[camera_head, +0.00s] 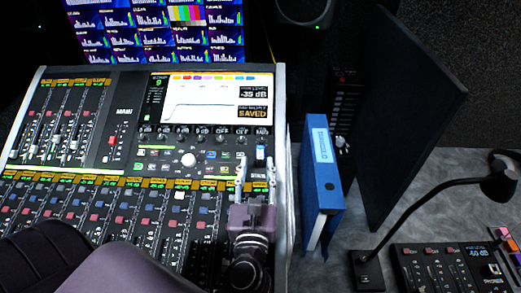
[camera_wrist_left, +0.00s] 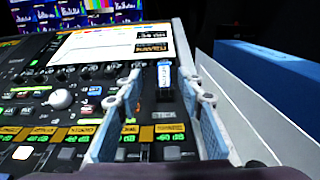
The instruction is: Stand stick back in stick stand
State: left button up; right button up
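A small blue-and-white stick (camera_head: 260,155) stands upright at the right edge of the mixing console. It also shows in the left wrist view (camera_wrist_left: 164,75), its lower end at a small dark holder (camera_wrist_left: 165,95) that looks like the stick stand. How deep it sits is too small to tell. My left gripper (camera_head: 256,174) is over the console's right edge, just in front of the stick. Its fingers, also in the left wrist view (camera_wrist_left: 162,98), are spread, with the stick and holder seen between them and apparently not gripped. My right gripper is not in view.
The console (camera_head: 110,150) has faders, knobs and a lit screen (camera_head: 205,95). To its right are a blue binder (camera_head: 322,175), a dark upright panel (camera_head: 405,115) and a gooseneck lamp or microphone (camera_head: 425,200) near a keypad unit (camera_head: 450,268). Bare desk shows on the right.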

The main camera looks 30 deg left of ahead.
aim_at(260, 149)
pick_arm(q)
jog(key=shift+w+a+r+p, duration=0.15)
jog(key=shift+w+a+p, duration=0.05)
jog(key=shift+w, duration=0.25)
jog(key=shift+w+a+r+p, duration=0.15)
jog(key=shift+w+a+p, duration=0.05)
jog(key=shift+w, duration=0.25)
jog(key=x, duration=0.1)
jog(key=p+x, duration=0.1)
jog(key=x, duration=0.2)
jog(key=shift+w+d+p, duration=0.15)
jog(key=shift+w+p, duration=0.2)
jog(key=shift+w, duration=0.05)
jog(key=shift+w+f, duration=0.2)
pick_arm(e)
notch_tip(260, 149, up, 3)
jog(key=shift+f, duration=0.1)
pick_arm(q)
jog(key=shift+c, duration=0.7)
jog(key=c, duration=0.7)
grip_shut()
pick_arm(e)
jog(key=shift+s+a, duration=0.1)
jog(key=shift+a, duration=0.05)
pick_arm(q)
jog(key=shift+r, duration=0.1)
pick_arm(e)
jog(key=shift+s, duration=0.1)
